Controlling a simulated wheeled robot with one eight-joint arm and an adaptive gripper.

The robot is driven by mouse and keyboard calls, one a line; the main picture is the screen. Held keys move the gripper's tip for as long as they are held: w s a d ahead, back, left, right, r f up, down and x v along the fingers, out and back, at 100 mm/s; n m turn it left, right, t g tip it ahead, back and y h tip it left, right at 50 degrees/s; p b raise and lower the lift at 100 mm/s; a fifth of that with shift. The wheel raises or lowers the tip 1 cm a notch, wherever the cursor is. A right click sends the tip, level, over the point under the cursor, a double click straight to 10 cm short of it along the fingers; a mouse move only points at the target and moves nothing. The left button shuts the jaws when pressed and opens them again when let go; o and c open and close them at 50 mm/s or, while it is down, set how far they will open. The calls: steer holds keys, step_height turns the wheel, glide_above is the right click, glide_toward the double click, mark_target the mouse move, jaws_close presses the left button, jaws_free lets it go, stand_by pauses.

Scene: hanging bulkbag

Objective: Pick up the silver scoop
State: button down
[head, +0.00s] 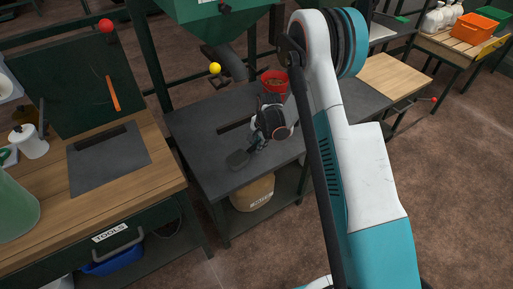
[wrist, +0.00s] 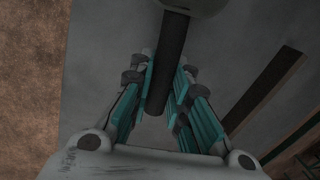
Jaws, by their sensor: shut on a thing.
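The silver scoop (head: 238,159) shows in the head view as a small grey pan low at the front of the dark grey table. My gripper (head: 257,146) is just right of the pan, low over the table. In the wrist view, my gripper (wrist: 166,75) has its teal-padded fingers on both sides of the scoop's dark handle (wrist: 168,52) and is shut on it. Part of the scoop's grey pan (wrist: 195,5) shows at the top edge of that view. I cannot tell whether the scoop touches the tabletop.
The dark grey table (head: 195,135) has a dark slot (head: 236,125) behind the scoop. A red bucket (head: 274,84) stands at the back, near the green hopper's spout (head: 232,65). A wooden workbench (head: 150,180) is at left. The tabletop left of the scoop is clear.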

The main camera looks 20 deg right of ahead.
step_height(320, 180, up, 18)
steer(key=p, duration=0.6)
